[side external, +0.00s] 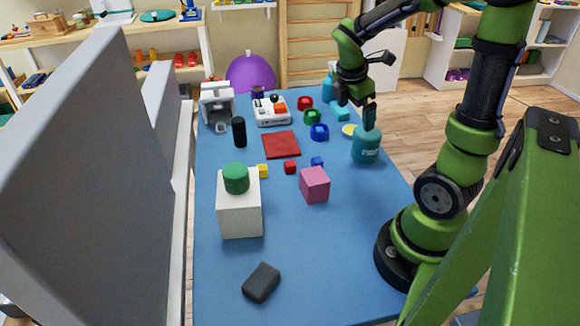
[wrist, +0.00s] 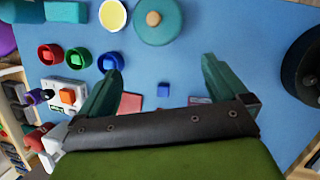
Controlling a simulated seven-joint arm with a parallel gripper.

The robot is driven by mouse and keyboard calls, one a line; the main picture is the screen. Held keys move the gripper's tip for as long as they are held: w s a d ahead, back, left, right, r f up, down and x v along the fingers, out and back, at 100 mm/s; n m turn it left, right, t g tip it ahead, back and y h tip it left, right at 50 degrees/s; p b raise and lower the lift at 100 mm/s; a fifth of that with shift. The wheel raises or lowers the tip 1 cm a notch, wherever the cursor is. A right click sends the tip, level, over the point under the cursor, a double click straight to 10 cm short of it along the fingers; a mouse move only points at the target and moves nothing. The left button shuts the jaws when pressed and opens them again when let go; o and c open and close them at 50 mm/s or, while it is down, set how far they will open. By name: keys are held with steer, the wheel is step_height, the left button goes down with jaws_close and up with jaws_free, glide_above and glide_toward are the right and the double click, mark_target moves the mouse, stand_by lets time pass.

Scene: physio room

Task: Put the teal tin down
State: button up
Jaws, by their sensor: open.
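The tin appears beyond the fingertips there.
Near the tin are a yellow disc (side external: 349,130), a blue cup (side external: 319,132) and a turquoise block (side external: 340,113). A pink cube (side external: 315,185), a white box (side external: 240,210) with a green cylinder (side external: 236,178) and a dark block (side external: 261,283) stand nearer.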

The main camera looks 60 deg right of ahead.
steer(key=a+r+m+t+y, duration=0.3)
steer(key=a+m, duration=0.5)
steer(key=a, duration=0.3)
steer(key=s+a+r+m+t+y, duration=0.1)
steer(key=a+r+m+t, duration=0.3)
steer(key=a, duration=0.8)
step_height(320, 180, up, 2)
steer(key=m+y, duration=0.1)
steer(key=m, duration=0.3)
steer(key=shift+s+r+t+y, duration=0.2)
steer(key=shift+t+y, duration=0.1)
steer(key=shift+y, duration=0.1)
